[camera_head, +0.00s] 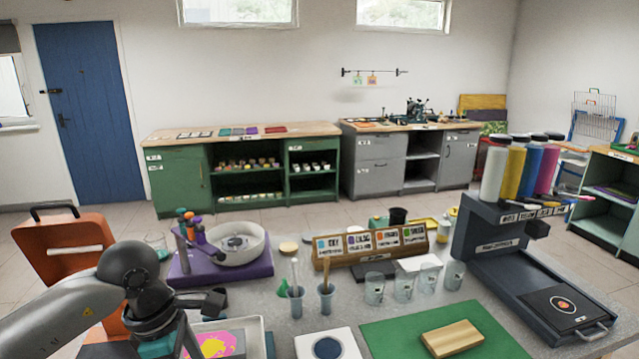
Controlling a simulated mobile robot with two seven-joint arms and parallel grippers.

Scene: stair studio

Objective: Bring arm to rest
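My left arm (130,270) reaches in from the lower left, bent at a dark joint. Its wrist end points down over the near left part of the grey table (240,308), beside a white tray (257,340) with a pink and yellow patch in it. The fingertips of my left gripper cannot be made out clearly, so whether it is open or shut does not show. I see nothing clearly held. My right arm and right gripper are out of view.
An orange case (70,245) stands left of my arm. A purple stand with a white bowl (236,242) lies beyond it. Cups with brushes (326,298), clear cups (374,288), a wooden block (452,337) on a green mat (395,335) and a dark bottle rack (500,247) fill the right.

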